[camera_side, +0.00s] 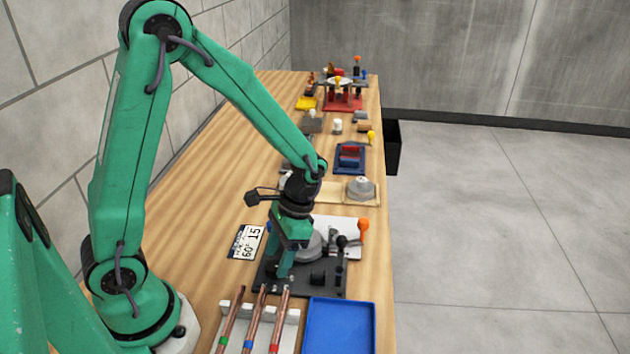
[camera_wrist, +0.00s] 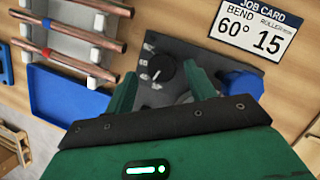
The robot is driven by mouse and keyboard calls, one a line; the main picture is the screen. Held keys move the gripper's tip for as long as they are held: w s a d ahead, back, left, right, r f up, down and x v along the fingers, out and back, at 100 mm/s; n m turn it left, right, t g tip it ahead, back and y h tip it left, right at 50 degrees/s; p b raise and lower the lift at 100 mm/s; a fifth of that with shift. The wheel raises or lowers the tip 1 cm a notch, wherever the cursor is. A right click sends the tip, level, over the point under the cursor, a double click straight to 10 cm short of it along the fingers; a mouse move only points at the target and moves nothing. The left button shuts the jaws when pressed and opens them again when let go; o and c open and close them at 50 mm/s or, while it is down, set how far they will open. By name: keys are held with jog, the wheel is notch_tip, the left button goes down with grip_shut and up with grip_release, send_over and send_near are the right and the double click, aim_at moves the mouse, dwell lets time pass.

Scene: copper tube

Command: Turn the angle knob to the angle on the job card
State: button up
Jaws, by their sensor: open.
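The job card (camera_wrist: 258,28) reads BEND 60° and ROLLER 15; it also lies on the bench in the side view (camera_side: 246,242). The angle knob (camera_wrist: 161,68) is a black round knob with a white pointer line, on the dark plate of the bender (camera_wrist: 150,95), with small marks around it. My gripper (camera_wrist: 160,85) is open, one green finger at each side of the knob in the picture; I cannot tell whether they touch it. In the side view my gripper (camera_side: 281,273) is low over the left of the bender's base (camera_side: 312,288) and hides the knob.
Copper tubes (camera_side: 254,325) with coloured bands lie on a white rack, beside an empty blue tray (camera_side: 338,328). The bender's grey disc (camera_side: 312,247) and an orange-tipped lever (camera_side: 363,226) stand close right of my gripper. Other fixtures fill the bench farther back.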

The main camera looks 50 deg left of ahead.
aim_at(274, 266)
jog(key=v, duration=0.6)
dwell(0.4)
jog(key=n, duration=0.2)
jog(key=s+n+t, duration=0.1)
jog(key=n, duration=0.1)
jog(key=n+t, duration=0.1)
jog(key=shift+s+a+r+n, duration=0.1)
jog(key=shift+s+n, duration=0.3)
jog(key=n, duration=0.2)
jog(key=s+n+t, duration=0.1)
jog(key=n, duration=0.1)
jog(key=n+t, duration=0.1)
jog(key=shift+s+n, duration=0.35)
jog(key=shift+n, duration=0.05)
jog(key=shift+f, duration=3.9)
